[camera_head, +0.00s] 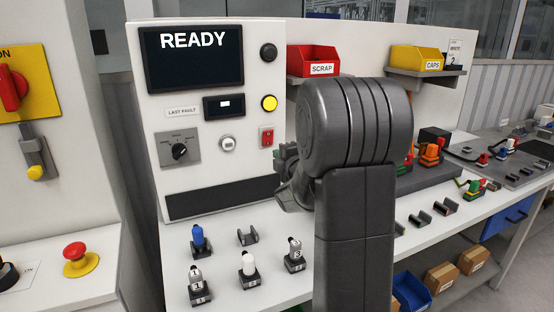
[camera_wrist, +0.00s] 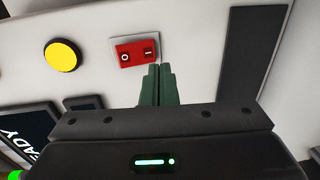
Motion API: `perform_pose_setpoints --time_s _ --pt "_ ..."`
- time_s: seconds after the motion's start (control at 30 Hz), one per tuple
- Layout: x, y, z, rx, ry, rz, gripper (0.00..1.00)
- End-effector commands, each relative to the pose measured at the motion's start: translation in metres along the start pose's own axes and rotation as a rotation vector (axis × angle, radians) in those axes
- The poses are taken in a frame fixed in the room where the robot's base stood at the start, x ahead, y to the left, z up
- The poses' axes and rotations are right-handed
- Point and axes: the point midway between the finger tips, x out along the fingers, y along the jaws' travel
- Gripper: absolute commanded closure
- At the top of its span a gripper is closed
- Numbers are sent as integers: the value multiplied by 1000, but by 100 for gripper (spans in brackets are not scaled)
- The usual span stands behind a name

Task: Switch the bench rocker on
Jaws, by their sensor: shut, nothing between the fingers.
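The bench rocker (camera_head: 267,137) is a small red switch in a pale frame on the white panel, below the yellow button. In the head view my gripper is mostly hidden behind my arm.
The panel has a display reading "READY" (camera_head: 196,56), a yellow button (camera_head: 269,103), a black knob (camera_head: 268,52) and a rotary selector (camera_head: 179,151). A red SCRAP bin (camera_head: 313,60) is on the right. Several small holders with pieces stand on the bench below.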

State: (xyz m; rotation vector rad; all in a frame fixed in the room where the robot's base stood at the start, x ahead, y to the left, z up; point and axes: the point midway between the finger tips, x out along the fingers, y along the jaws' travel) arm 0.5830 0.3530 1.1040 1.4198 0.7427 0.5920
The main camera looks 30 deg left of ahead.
Motion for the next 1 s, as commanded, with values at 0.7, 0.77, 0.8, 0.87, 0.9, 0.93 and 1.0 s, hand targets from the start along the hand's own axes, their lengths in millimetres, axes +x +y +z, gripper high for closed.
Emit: perform_pose_setpoints --time_s 0.7,0.77,0.8,0.87,0.9,0.93,1.0 --pt "-90 -22 0 0 -1 1 100" --pt "-90 -22 0 0 -1 0 100" --pt "-89 -22 0 0 -1 0 100" --pt "-89 -22 0 0 -1 0 100" --pt "-89 -22 0 0 -1 0 100" --pt "-89 -22 0 0 -1 0 100" --pt "-89 -22 0 0 -1 0 100"
